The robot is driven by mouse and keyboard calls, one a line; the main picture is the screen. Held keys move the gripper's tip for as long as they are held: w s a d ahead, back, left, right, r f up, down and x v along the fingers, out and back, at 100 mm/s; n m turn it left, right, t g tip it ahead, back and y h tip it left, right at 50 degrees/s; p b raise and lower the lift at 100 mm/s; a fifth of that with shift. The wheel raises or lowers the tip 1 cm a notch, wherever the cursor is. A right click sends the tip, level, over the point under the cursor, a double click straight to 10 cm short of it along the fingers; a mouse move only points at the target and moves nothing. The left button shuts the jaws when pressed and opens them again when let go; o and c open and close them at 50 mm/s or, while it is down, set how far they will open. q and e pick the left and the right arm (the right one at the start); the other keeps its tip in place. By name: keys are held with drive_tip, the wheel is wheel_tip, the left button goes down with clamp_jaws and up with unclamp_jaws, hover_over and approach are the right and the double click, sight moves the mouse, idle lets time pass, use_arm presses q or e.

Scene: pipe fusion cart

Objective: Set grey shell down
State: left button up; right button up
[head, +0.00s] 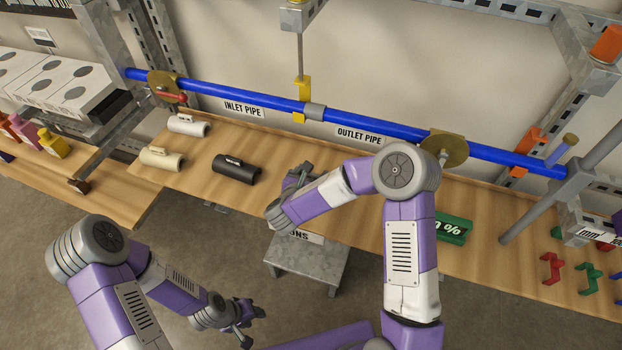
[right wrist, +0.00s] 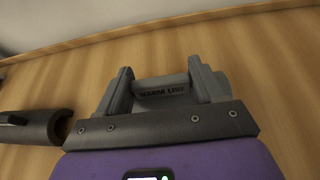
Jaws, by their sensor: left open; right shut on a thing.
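My right gripper (head: 297,178) is over the wooden bench in the head view, to the right of the black shell. In the right wrist view its two fingers (right wrist: 162,88) are shut on the grey shell (right wrist: 163,86), which has dark lettering on it. The bench surface lies just behind it; I cannot tell whether the shell touches the wood. In the head view the grey shell is mostly hidden by my gripper. My left gripper (head: 247,325) is open and empty, low over the floor in front of the bench.
A black shell (head: 236,171), a cream shell (head: 161,158) and a white shell (head: 188,125) lie on the bench (head: 210,154). The black one also shows in the wrist view (right wrist: 35,128). The blue pipe (head: 235,93) with a grey sleeve (head: 314,111) runs behind.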

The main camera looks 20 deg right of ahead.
drive_tip(key=shift+f, duration=0.7)
drive_tip(key=shift+f, duration=0.1)
drive_tip(key=o, duration=0.6)
drive_tip(key=shift+f+b, duration=0.1)
drive_tip(key=shift+b, duration=0.25)
drive_tip(key=o, duration=0.4)
drive_tip(key=shift+r, duration=0.2)
